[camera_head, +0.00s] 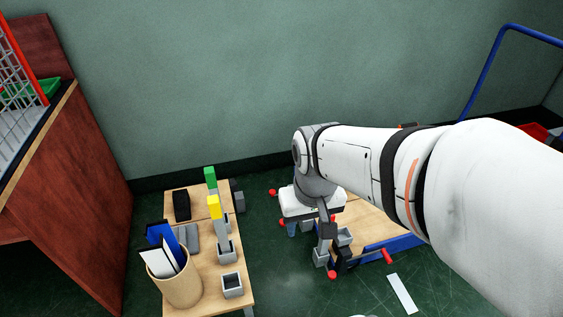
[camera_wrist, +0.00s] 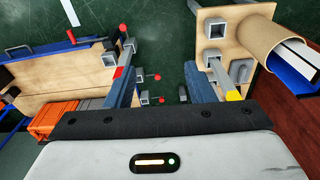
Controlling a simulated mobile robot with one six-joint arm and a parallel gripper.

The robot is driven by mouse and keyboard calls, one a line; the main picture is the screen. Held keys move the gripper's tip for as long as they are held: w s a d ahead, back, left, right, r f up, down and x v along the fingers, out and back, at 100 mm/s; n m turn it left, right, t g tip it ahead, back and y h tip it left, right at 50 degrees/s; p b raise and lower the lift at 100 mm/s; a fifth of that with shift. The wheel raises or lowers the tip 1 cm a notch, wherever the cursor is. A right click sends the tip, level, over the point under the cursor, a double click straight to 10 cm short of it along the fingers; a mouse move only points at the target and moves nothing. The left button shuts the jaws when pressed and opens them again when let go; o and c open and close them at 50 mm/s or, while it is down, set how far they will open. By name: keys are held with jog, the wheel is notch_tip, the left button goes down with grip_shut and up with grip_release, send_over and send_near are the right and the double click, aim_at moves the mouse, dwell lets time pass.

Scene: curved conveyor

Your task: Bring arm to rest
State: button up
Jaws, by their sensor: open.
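My white arm reaches in from the right in the head view. My gripper (camera_head: 311,230) points down over the gap between a narrow wooden table and a blue-edged wooden cart. In the wrist view my gripper (camera_wrist: 163,88) has its two fingers wide apart. Nothing is held between them; only green floor and small red-tipped parts show below. My arm and wrist hide part of the cart in the head view.
The narrow table (camera_head: 207,282) holds a tan cup (camera_head: 179,288), grey square sockets and green- and yellow-topped posts. The cart (camera_head: 375,240) stands close to my gripper. A brown cabinet (camera_head: 75,190) is at left. A blue rail (camera_head: 487,70) is at right. Orange boxes (camera_wrist: 58,118) show in the wrist view.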

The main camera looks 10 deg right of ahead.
jog(key=shift+s, duration=0.1)
notch_tip(320, 180, up, 30)
jog(key=t+p, duration=0.1)
jog(key=p, duration=2.6)
jog(key=shift+s+r, duration=0.15)
jog(key=shift+c, duration=0.3)
